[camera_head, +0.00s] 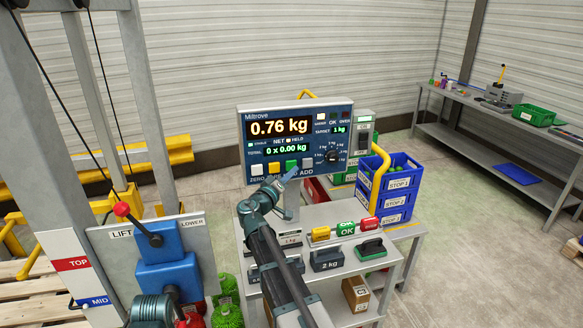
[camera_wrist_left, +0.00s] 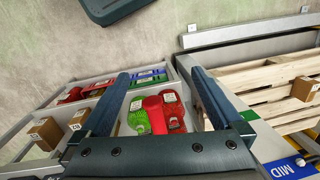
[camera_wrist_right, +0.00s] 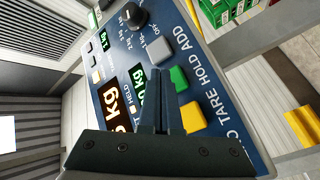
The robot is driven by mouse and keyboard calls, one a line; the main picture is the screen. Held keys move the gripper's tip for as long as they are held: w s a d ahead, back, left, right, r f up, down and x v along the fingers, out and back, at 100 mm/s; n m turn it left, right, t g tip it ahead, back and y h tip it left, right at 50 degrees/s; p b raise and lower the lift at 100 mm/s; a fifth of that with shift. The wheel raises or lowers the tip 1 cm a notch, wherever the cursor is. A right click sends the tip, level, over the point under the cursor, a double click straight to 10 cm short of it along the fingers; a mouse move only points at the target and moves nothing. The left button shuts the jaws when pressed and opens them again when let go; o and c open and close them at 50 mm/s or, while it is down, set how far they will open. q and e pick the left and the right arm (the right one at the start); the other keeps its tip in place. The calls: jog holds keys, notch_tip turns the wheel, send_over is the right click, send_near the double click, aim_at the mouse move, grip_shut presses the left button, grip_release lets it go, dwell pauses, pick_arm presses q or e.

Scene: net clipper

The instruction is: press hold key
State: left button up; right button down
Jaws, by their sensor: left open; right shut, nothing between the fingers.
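The hold key is the green key (camera_head: 291,165) on the dark blue weighing panel (camera_head: 345,112). It sits between a yellow key (camera_head: 273,168) and a grey key (camera_head: 308,163). My right gripper (camera_head: 290,176) is shut and empty, just in front of the panel's lower edge by the green key. In the right wrist view its closed fingers (camera_wrist_right: 158,75) point beside the green key (camera_wrist_right: 179,79); I cannot tell whether they touch it. The display reads 0.76 kg, with total 0 x 0.00 kg. My left gripper (camera_wrist_left: 160,85) is open and empty.
A blue lift control (camera_head: 165,262) with a red-knobbed lever stands at the left. Weights and coloured blocks (camera_head: 345,228) lie on the cart below the panel. Blue crates (camera_head: 390,190) stand at its right. A grey workbench (camera_head: 480,115) is at the far right.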

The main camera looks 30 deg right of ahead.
jog(key=s, duration=0.2)
jog(key=s+a, duration=0.1)
jog(key=s, duration=0.1)
jog(key=shift+s+a, duration=0.1)
jog(key=shift+s, duration=0.25)
dwell(0.6)
jog(key=s+a+f+n+g+y, duration=0.1)
jog(key=s+a+f+g+y, duration=0.25)
jog(key=s+a+f, duration=0.4)
jog(key=s+a+f+g+y, duration=0.2)
jog(key=s+a+f+y, duration=0.3)
jog(key=a+f, duration=0.55)
jog(key=s+a+f+n+g+y, duration=0.2)
jog(key=s+a+y, duration=0.1)
jog(key=s+a, duration=0.3)
jog(key=s+a+f+n+g+y, duration=0.2)
jog(key=s+a, duration=0.5)
jog(key=a, duration=0.4)
jog(key=shift+a+f+n+y, duration=0.2)
jog(key=shift+f+n+y, duration=0.2)
jog(key=shift+f+y, duration=0.35)
jog(key=shift+r, duration=0.15)
